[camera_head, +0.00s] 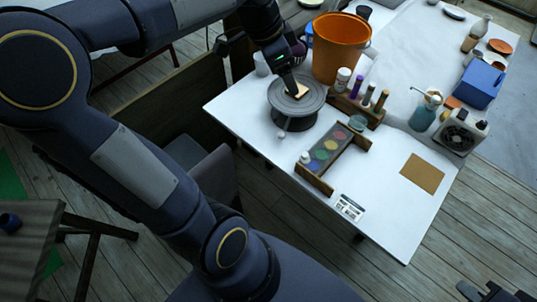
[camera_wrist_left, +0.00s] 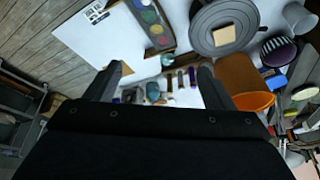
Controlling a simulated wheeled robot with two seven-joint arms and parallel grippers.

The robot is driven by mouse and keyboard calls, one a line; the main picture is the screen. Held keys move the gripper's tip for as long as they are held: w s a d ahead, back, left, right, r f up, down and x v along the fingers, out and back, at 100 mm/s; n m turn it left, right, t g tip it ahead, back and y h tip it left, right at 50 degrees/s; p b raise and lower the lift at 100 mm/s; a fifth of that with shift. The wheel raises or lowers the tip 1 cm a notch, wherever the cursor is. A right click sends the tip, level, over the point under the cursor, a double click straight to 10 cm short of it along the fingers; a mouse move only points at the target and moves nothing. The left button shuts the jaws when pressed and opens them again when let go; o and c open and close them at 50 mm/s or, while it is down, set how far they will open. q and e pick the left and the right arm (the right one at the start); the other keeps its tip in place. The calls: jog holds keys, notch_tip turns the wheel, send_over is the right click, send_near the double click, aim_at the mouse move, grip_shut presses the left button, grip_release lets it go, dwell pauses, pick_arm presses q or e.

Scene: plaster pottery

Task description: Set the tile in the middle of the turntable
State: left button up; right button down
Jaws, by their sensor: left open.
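The tile is a small tan square (camera_head: 301,91) lying on the grey round turntable (camera_head: 282,98) near its middle. In the left wrist view the tile (camera_wrist_left: 224,35) looks slightly off the centre of the turntable disc (camera_wrist_left: 205,20). My left gripper is above the turntable in the head view, with a dark finger partly covering the tile. In the left wrist view my left gripper (camera_wrist_left: 157,78) is open, with nothing between its fingers, and the tile is up and right of them. My right gripper (camera_head: 493,291) is at the bottom right corner, partly cut off, away from the table.
An orange bucket (camera_head: 340,50) stands close behind the turntable. A wooden rack of bottles (camera_head: 357,107) and a paint palette (camera_head: 327,150) are to its right. The front right of the table is mostly clear.

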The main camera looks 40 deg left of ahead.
pick_arm(q)
jog(key=s+d+f+n+t, duration=0.1)
jog(key=s+d+f+n, duration=0.2)
jog(key=s, duration=0.5)
jog(key=s+d+f+n+t+h, duration=0.1)
jog(key=s+d+f+n, duration=0.2)
jog(key=s+d+n, duration=0.2)
jog(key=s+n, duration=0.1)
jog(key=s, duration=0.2)
jog(key=shift+s+d+f+h, duration=0.25)
jog(key=shift+f+h, duration=0.05)
jog(key=shift+c, duration=0.3)
